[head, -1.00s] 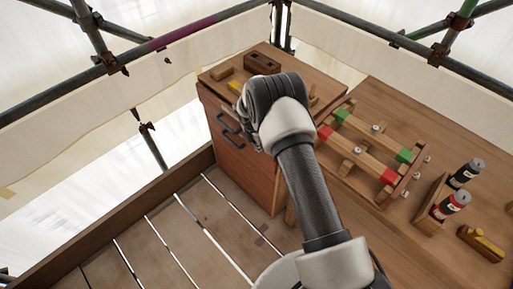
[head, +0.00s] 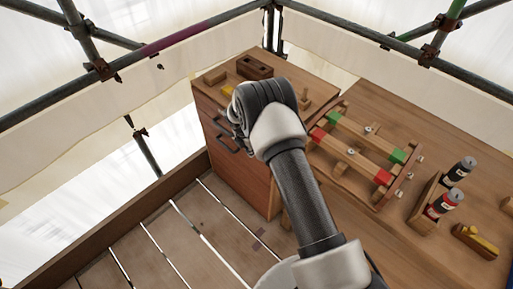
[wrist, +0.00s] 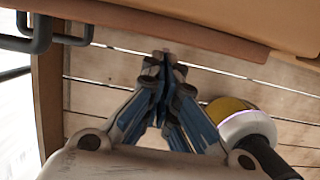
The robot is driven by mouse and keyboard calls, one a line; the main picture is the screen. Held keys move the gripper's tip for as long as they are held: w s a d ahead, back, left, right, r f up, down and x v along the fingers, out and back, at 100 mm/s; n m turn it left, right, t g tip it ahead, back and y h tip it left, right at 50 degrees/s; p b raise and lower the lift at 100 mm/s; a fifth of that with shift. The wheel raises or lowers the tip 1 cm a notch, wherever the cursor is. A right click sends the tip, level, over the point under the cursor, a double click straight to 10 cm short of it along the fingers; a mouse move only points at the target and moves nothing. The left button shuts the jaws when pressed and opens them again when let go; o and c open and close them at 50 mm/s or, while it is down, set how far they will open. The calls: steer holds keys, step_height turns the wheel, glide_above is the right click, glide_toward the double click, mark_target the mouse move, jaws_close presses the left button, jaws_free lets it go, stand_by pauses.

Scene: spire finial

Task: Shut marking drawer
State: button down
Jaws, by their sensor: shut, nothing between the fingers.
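The wooden cabinet (head: 245,178) stands at the left end of the bench, with a reddish-brown front. Dark bar handles (head: 223,143) show on its upper left front. In the wrist view a dark handle (wrist: 50,32) is at the upper left, beside a brown front panel (wrist: 190,36) that crosses the top. I cannot tell which drawer is the marking drawer or how far it stands out. My gripper (wrist: 165,58) is shut and empty, its fingertips appearing close to the panel's lower edge, to the right of the handle. Contact is unclear. In the head view my arm mostly hides it.
A dark wooden block (head: 254,67) and small pieces lie on the cabinet top. A wooden frame with red and green blocks (head: 350,150), bottles (head: 443,204) and a plane (head: 475,241) are on the bench. Slatted floor (head: 165,240) in front of the cabinet looks clear.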

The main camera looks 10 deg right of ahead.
steer(key=a+p+v, duration=0.1)
steer(key=p+v, duration=0.2)
steer(key=v, duration=0.7)
steer(key=shift+s, duration=0.4)
steer(key=s+d+r+m, duration=0.1)
steer(key=s+r+m, duration=0.25)
steer(key=r, duration=0.65)
steer(key=s+d+r+m, duration=0.25)
steer(key=r+m, duration=0.25)
steer(key=r, duration=0.6)
steer(key=s+d+r+m+t+y, duration=0.1)
steer(key=s+r+m+t, duration=0.1)
steer(key=s+r+m, duration=0.85)
steer(key=s+m, duration=0.2)
steer(key=s, duration=0.8)
steer(key=s+r+m+t+y, duration=0.1)
steer(key=s+r+m, duration=0.1)
steer(key=s, duration=0.9)
steer(key=shift+s+m, duration=0.2)
steer(key=shift+m, duration=0.7)
steer(key=shift+d+r, duration=0.15)
steer(key=shift+d, duration=0.1)
